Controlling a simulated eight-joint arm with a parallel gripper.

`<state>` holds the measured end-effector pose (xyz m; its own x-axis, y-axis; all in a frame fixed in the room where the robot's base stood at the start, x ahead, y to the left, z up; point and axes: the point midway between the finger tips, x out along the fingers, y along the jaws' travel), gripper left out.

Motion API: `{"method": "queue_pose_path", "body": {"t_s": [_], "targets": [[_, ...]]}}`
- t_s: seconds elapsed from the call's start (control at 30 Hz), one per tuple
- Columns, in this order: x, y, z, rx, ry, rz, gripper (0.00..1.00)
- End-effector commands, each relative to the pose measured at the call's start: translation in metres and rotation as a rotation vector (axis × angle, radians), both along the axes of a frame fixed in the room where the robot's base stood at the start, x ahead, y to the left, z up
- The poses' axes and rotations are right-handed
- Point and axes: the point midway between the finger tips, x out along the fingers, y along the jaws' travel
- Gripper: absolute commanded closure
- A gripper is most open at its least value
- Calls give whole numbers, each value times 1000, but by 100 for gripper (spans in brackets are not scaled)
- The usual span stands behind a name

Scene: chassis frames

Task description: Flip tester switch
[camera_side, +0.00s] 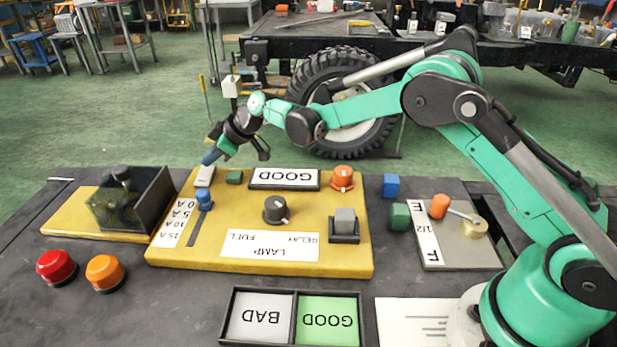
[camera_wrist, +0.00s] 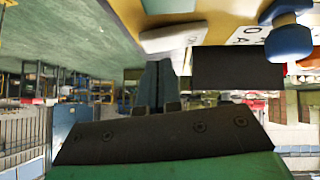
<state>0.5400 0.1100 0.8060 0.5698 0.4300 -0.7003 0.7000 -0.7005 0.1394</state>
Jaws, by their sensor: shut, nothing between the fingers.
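The tester is a yellow board (camera_side: 190,252) with a GOOD window (camera_side: 284,178), a dark knob (camera_side: 276,210), an orange knob (camera_side: 343,177) and a blue slider knob (camera_side: 205,197). A pale rocker-like switch (camera_side: 204,177) sits at its far left corner; it also shows in the wrist view as a light slab (camera_wrist: 172,38). My gripper (camera_side: 210,157) is shut and empty, its tips just above and close to this switch. In the wrist view the dark fingers (camera_wrist: 159,66) lie together at the slab's edge. I cannot tell whether they touch it.
A dark box (camera_side: 150,197) on a yellow base stands left of the board. Red (camera_side: 57,267) and orange (camera_side: 104,272) buttons are in front. A BAD/GOOD tray (camera_side: 292,317) lies at the front. Blue and green blocks and a grey plate (camera_side: 465,250) are at right.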

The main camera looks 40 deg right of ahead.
Motion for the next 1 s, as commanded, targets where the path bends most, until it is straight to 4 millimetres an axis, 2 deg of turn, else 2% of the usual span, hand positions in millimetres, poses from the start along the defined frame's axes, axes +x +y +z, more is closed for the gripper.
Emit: {"method": "queue_pose_path", "body": {"t_s": [0.2,1.0], "targets": [[1,-1,-11,0,0,0,100],[0,0,-15,41,43,1,100]]}}
